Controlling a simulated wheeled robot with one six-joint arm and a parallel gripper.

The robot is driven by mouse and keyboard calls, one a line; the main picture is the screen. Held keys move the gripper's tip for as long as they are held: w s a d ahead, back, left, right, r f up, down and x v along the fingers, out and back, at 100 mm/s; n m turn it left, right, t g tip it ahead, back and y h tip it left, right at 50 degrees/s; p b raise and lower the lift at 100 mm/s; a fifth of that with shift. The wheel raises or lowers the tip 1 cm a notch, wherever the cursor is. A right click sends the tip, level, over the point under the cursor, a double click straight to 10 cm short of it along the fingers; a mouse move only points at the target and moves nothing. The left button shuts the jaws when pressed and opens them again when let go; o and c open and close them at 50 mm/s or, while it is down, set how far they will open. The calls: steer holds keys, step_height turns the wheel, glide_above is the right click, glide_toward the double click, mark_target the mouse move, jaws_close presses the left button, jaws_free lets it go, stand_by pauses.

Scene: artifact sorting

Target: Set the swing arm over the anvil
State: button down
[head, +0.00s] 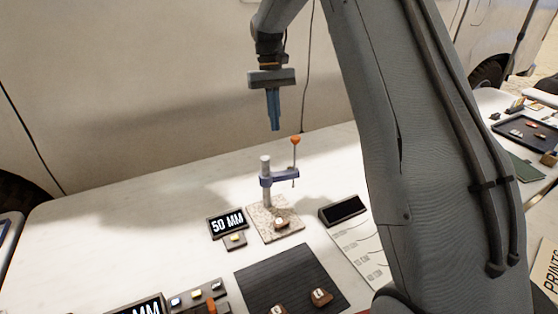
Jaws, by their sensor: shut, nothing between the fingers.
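The swing arm (284,176) is a blue-violet bar on a grey upright post (265,170). It points to the right, and a thin rod with an orange knob (295,139) stands up at its outer end. The post stands on a speckled stone base (260,228). A small brown piece with a white top (281,222) sits on the base, below and left of the arm's outer end. I cannot make out a separate anvil under it. My gripper (275,128) points down, shut and empty, above the stand and apart from it.
A "50 MM" sign (228,223) stands left of the base, and a dark display (342,210) lies to its right. A black mat (290,282) with brown pieces lies in front. My arm hides the table's right part.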

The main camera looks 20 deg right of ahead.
mark_target(285, 175)
steer(key=shift+s, duration=0.1)
steer(key=s+f+p, duration=0.4)
steer(key=s+f, duration=0.2)
steer(key=f, duration=0.3)
steer(key=shift+s+f, duration=0.2)
steer(key=shift+f, duration=0.1)
